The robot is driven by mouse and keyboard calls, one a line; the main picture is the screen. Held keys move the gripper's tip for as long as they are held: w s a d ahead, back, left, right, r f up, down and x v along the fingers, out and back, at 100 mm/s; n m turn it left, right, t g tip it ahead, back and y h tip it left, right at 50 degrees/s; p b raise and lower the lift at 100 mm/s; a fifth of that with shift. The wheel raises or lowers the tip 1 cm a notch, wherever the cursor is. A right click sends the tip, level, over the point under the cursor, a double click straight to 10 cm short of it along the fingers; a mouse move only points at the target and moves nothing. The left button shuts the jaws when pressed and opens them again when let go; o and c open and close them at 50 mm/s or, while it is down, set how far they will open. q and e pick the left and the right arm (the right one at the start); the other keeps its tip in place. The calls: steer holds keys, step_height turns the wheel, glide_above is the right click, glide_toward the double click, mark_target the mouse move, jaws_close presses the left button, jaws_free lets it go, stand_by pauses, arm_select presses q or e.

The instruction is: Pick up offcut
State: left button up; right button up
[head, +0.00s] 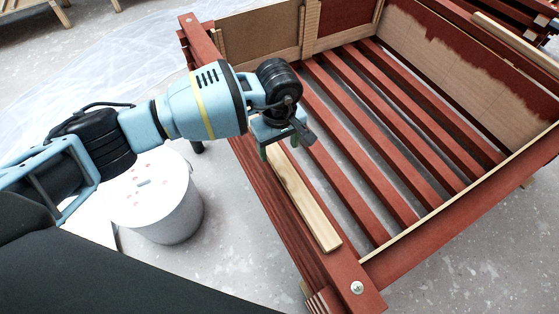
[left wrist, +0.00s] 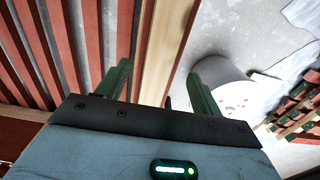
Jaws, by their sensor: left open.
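The offcut (head: 308,202) is a pale, bare wood strip lying lengthwise on the top of the red-painted near rail (head: 346,268) of a slatted frame. My left gripper (head: 281,147) is over the far end of the offcut, pointing down, and hides that end in the head view. In the left wrist view the offcut (left wrist: 157,45) runs between the two green fingers of the open left gripper (left wrist: 161,70). I cannot tell how far the fingertips are above the rail. My right gripper is not in view.
The frame has several red slats (head: 372,130) with gaps between them and a partly painted far side panel (head: 440,65). A white bucket (head: 178,221) stands on the grey floor left of the rail, under my left arm. Clear plastic sheeting (head: 100,65) lies behind.

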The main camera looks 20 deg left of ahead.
mark_target(279, 159)
arm_select(q)
step_height(279, 159, down, 4)
steer(key=shift+f+b, duration=0.1)
steer(key=shift+b, duration=0.5)
steer(key=shift+f, duration=0.4)
steer(key=shift+r, duration=0.1)
steer(key=c, duration=1.2)
